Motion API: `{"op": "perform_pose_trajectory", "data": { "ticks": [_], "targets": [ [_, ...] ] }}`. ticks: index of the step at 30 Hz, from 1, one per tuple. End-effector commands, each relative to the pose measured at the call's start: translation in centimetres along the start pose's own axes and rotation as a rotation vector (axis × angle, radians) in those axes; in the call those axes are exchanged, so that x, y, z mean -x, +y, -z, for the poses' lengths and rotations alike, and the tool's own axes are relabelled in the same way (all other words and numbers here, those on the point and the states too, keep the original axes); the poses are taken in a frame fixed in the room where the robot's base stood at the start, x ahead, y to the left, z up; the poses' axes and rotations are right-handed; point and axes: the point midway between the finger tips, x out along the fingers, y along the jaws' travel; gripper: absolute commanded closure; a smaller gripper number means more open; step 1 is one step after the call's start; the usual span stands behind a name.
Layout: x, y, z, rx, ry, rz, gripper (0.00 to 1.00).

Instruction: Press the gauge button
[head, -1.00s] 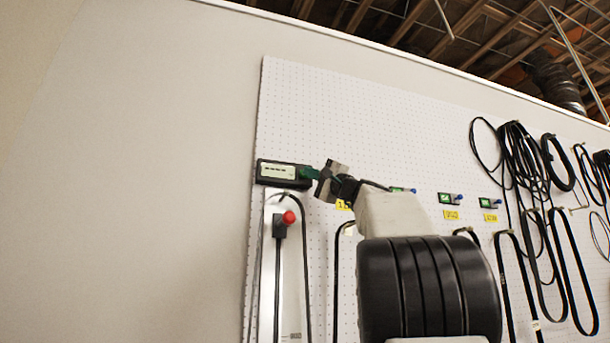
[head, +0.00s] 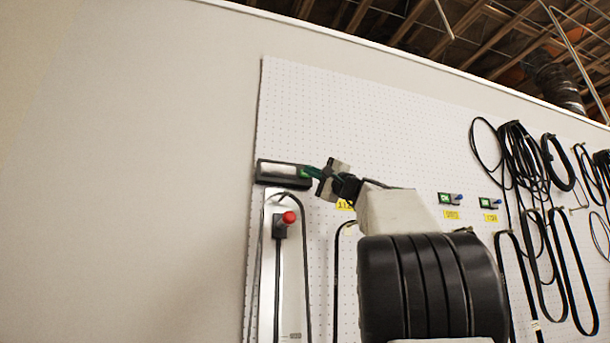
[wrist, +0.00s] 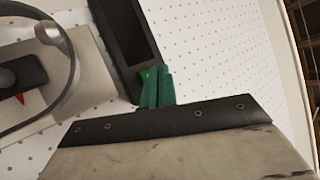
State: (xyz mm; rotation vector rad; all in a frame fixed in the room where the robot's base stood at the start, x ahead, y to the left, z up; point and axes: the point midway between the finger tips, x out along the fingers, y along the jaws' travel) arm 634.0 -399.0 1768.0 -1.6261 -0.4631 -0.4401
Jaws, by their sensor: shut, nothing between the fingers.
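The gauge (head: 284,173) is a black box with a pale display window on the white pegboard, above a metal plate. The window looks blank in the head view. In the wrist view the gauge (wrist: 128,35) is a dark box, with a small bright green spot at its lower end by my fingertips. My gripper (head: 308,172) has green fingers, pressed together and empty, at the gauge's right end. In the wrist view the gripper (wrist: 157,72) meets or nearly meets that end. The fingers partly hide the green spot, and I cannot tell whether they touch it.
A metal plate (head: 295,260) with a red-knobbed lever (head: 289,217) is just below the gauge. A black belt loops around it. More black belts (head: 520,160) and small green-faced devices (head: 450,199) hang to the right. The wall at left is bare.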

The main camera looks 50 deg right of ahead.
Motion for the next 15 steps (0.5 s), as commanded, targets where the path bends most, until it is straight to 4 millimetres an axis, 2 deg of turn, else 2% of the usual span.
{"op": "perform_pose_trajectory", "data": {
  "ticks": [5, 15],
  "targets": [
    [0.3, -0.2, -0.2, 0.001, 0.001, 0.0, 1.0],
    [2.6, -1.9, -1.9, 0.002, 0.001, 0.0, 1.0]
  ]
}}
